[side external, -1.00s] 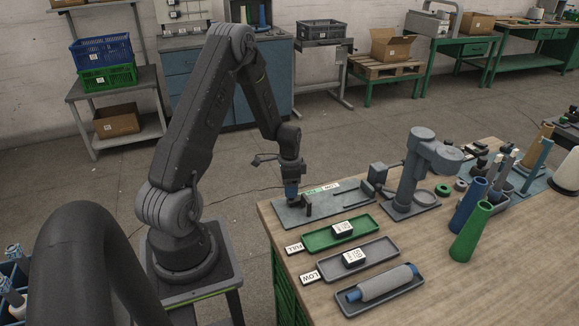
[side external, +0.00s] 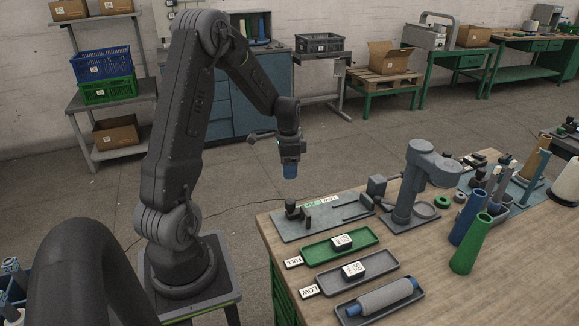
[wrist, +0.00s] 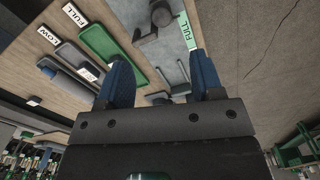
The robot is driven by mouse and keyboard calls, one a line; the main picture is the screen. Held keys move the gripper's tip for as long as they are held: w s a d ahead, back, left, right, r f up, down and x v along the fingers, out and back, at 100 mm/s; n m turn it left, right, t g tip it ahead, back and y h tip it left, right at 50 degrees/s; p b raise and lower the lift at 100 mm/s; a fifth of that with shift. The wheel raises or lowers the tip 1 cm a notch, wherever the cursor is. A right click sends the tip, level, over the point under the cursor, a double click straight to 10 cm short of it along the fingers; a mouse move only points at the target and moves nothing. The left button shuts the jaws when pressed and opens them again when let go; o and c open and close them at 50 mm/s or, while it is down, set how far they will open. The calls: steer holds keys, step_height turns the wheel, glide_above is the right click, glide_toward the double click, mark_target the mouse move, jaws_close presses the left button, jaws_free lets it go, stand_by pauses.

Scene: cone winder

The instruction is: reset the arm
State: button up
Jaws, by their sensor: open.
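My gripper (side external: 290,170) hangs at the end of my arm in the side view, raised above and a little behind the back left edge of the wooden bench. In the wrist view its two blue fingers (wrist: 160,82) stand apart with nothing held between them. Below it on the bench lies a grey plate (side external: 320,222) with small dark fixtures and a green and white label strip on it. Nothing touches the gripper.
On the bench (side external: 425,290) are a green tray (side external: 318,256) and a grey tray (side external: 378,262), each with a labelled block, and a tray with a grey roll (side external: 384,297). A grey stand (side external: 408,200) and blue and green cones (side external: 470,243) rise further right.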

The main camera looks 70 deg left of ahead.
steer(key=d+r+n+t+y, duration=0.1)
steer(key=d+r+t, duration=0.1)
steer(key=d+r, duration=1.15)
steer(key=s+d+r+n+t+h, duration=0.1)
steer(key=s+d+r, duration=0.4)
steer(key=s+d, duration=0.7)
steer(key=d+n+t, duration=0.1)
steer(key=d+t, duration=0.1)
steer(key=d, duration=0.1)
steer(key=shift+t, duration=0.3)
steer(key=shift+o, duration=0.2)
steer(key=shift+w, duration=0.1)
